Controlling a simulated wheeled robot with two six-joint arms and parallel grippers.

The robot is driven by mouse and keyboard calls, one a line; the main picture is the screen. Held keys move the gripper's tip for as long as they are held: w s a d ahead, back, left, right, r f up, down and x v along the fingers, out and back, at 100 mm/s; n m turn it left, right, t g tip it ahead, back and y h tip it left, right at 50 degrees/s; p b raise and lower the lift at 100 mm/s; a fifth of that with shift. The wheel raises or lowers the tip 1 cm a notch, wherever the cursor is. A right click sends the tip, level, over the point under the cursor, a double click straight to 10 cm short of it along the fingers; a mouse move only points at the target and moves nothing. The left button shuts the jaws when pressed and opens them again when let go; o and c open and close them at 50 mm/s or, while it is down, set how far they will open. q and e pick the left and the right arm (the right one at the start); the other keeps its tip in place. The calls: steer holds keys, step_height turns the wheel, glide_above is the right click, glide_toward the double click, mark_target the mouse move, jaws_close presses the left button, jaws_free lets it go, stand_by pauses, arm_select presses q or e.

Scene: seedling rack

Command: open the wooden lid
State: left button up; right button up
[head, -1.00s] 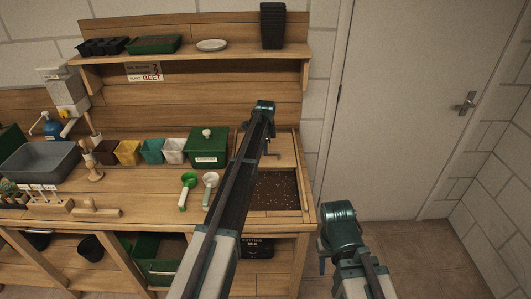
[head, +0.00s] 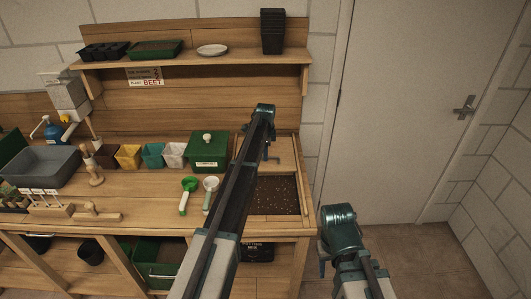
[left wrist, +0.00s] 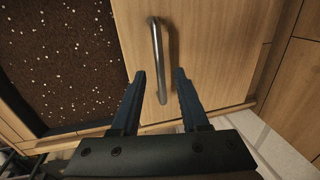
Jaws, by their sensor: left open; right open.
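The wooden lid (head: 286,154) lies flat over the back part of the bin at the right end of the bench; dark speckled soil (head: 275,192) shows in front of it. In the left wrist view the lid (left wrist: 215,45) carries a metal bar handle (left wrist: 157,60). My left gripper (head: 272,155) is over the lid. Its open fingers (left wrist: 160,75) show on both sides of the handle's near end; I cannot tell whether they reach down around it. My right gripper (head: 323,265) is open and empty, low in front of the bench's right end.
A green box with a white knob (head: 207,152) stands left of the lid. Green (head: 187,192) and white (head: 209,190) scoops lie in front of it. A shelf (head: 200,60) with pots runs above the bench. A door (head: 410,110) is at the right.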

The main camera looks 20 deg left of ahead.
arm_select(q)
step_height(320, 180, up, 13)
steer(key=s+p, duration=0.2)
steer(key=p, duration=1)
steer(key=shift+s+d+f, duration=0.2)
steer(key=shift+d, duration=0.15)
steer(key=s+d+f+n+b, duration=0.2)
steer(key=s+d, duration=0.4)
steer(key=s, duration=0.8)
steer(key=s+d+f+n+g+b, duration=0.1)
steer(key=s+d+n, duration=0.4)
steer(key=s, duration=1)
steer(key=s+d+f+n+g+b, duration=0.1)
steer(key=s+d, duration=0.6)
steer(key=s, duration=0.7)
step_height(320, 180, down, 2)
steer(key=n+b, duration=0.1)
steer(key=n, duration=0.2)
steer(key=shift+s+d+y+b, duration=0.25)
steer(key=shift+d+y+b, duration=0.05)
steer(key=shift+d+b, duration=0.1)
steer(key=shift+a, duration=0.1)
